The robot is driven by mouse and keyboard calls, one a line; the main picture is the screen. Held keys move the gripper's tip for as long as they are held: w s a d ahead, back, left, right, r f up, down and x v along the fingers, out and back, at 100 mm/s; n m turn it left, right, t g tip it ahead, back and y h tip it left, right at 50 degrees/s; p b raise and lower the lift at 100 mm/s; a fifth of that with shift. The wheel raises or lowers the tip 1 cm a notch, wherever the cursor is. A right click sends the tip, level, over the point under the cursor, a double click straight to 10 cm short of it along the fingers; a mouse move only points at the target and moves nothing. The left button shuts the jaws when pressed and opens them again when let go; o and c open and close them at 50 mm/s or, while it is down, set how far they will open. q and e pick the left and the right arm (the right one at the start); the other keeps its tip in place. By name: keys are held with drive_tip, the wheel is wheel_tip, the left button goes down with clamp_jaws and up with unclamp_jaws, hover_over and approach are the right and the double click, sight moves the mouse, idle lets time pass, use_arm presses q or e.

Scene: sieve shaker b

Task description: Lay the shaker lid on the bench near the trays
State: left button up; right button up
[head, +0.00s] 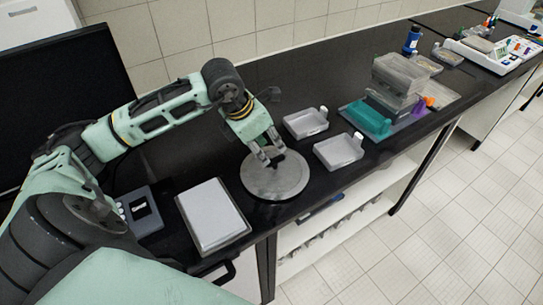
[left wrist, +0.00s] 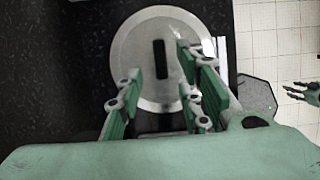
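The shaker lid (head: 262,187) is a round grey disc with a black bar handle. It lies flat on the black bench, close to two white trays (head: 306,123) (head: 340,151). The lid (left wrist: 130,60) also shows in the left wrist view, with its handle (left wrist: 160,62) upright in the picture. My left gripper (head: 270,158) is over the lid at the handle. Its fingers (left wrist: 158,85) are apart, one on each side of the handle's line, and do not visibly touch it. My right gripper (left wrist: 303,92) shows small at the right edge of the wrist view, fingers apart and empty.
A flat white-topped box (head: 212,215) and a dark control box (head: 141,210) stand left of the lid. Clear containers (head: 398,80) and a teal rack (head: 366,119) stand beyond the trays. The bench front edge is close to the lid.

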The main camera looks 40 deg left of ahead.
use_arm(q)
drive_tip(key=b+v, duration=0.1)
drive_tip(key=v, duration=0.4)
drive_tip(key=shift+s+r, duration=0.1)
drive_tip(key=shift+r, duration=0.15)
